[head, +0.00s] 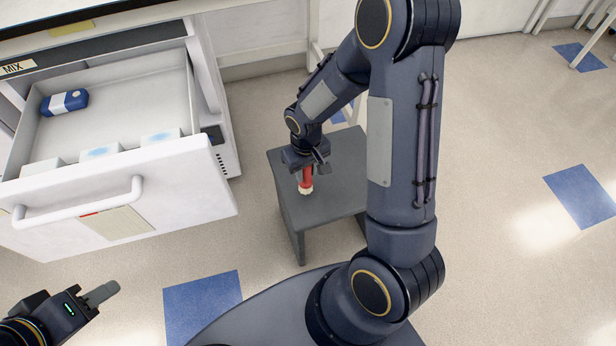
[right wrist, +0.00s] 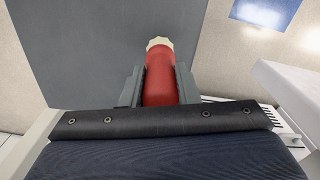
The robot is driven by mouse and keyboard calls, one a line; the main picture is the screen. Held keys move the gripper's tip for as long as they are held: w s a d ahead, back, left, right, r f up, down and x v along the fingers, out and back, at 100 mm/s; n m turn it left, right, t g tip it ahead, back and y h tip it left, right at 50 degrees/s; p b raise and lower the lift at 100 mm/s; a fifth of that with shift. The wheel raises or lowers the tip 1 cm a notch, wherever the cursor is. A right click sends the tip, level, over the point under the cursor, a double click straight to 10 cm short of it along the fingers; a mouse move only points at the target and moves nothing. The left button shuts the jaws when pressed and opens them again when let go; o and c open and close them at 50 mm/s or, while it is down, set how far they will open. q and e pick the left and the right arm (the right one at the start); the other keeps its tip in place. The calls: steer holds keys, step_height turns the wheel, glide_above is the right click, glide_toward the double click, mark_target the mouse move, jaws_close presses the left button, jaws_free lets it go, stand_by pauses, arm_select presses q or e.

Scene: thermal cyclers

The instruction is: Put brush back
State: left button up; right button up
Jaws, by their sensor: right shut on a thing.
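A brush with a red body and a cream end (head: 307,180) is held in my right gripper (head: 306,170), over the small grey table. In the right wrist view the red brush (right wrist: 160,82) sits between the two fingers, with its cream end pointing away from the gripper. I cannot tell whether the cream end touches the tabletop. My left gripper (head: 102,293) is at the lower left, in front of the open drawer and away from the brush. Only one finger shape shows clearly, so its opening is unclear.
The small grey table (head: 340,190) is otherwise bare where visible. A white drawer (head: 170,200) stands pulled out at the left, holding a blue and white object (head: 64,102) and several pale blocks (head: 100,151) along its front. Open floor lies at the right.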

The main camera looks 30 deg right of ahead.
mark_target(308, 177)
steer(key=shift+d+f+b, duration=0.15)
steer(key=shift+f+b, duration=0.1)
steer(key=shift+f, duration=0.65)
steer(key=shift+d+f+b, duration=0.15)
steer(key=shift+f+b, duration=0.05)
steer(key=shift+f, duration=0.7)
steer(key=shift+f, duration=0.15)
steer(key=o, duration=1.1)
steer(key=shift+c, duration=0.2)
